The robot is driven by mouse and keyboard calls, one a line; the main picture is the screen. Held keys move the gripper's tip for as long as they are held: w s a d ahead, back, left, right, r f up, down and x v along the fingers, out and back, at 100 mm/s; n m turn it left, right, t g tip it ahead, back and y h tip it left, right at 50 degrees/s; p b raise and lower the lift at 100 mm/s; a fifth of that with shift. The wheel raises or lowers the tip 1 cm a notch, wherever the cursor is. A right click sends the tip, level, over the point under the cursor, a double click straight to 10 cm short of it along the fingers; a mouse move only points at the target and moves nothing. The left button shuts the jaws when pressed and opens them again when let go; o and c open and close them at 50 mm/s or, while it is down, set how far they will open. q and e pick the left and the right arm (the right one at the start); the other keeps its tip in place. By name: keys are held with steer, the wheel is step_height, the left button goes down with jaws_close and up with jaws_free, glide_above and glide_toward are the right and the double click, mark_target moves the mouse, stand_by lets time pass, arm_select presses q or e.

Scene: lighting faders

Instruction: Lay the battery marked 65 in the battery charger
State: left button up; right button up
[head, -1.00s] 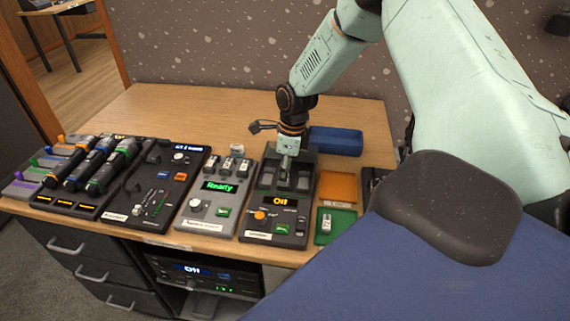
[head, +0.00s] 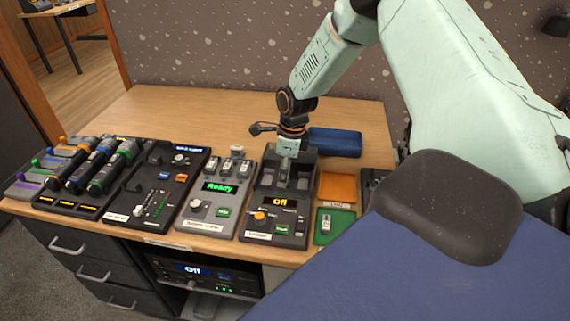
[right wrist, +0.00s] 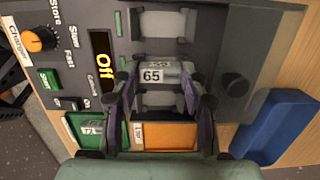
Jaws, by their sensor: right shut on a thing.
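The battery marked 65 (right wrist: 153,76) is pale with a dark number label. In the right wrist view it lies crosswise between the two fingers of my right gripper (right wrist: 160,78), which is shut on it. The battery charger (head: 272,210) is a dark grey unit with an orange "Off" display, also seen in the right wrist view (right wrist: 103,60). My right gripper (head: 283,178) points down over its rear bay area. The battery is over or in the bays; whether it touches the bottom I cannot tell. My left gripper is not in view.
A green tray (head: 334,232) with a battery and an orange tray (head: 338,187) lie right of the charger. A blue box (head: 335,142) stands behind. The "Ready" unit (head: 207,205) stands close on the left. The desk's back left is clear.

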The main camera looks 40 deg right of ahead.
steer(key=shift+s+a+f, duration=0.15)
steer(key=shift+s+f, duration=0.25)
steer(key=shift+f, duration=0.05)
steer(key=o, duration=1.2)
steer(key=shift+w+f, duration=0.2)
steer(key=shift+w, duration=0.15)
steer(key=shift+d, duration=0.2)
steer(key=shift+r, duration=0.1)
steer(key=shift+c, duration=0.4)
steer(key=c, duration=0.3)
steer(key=shift+s+a+r, duration=0.1)
steer(key=shift+s+r, duration=0.05)
steer(key=shift+c, duration=0.2)
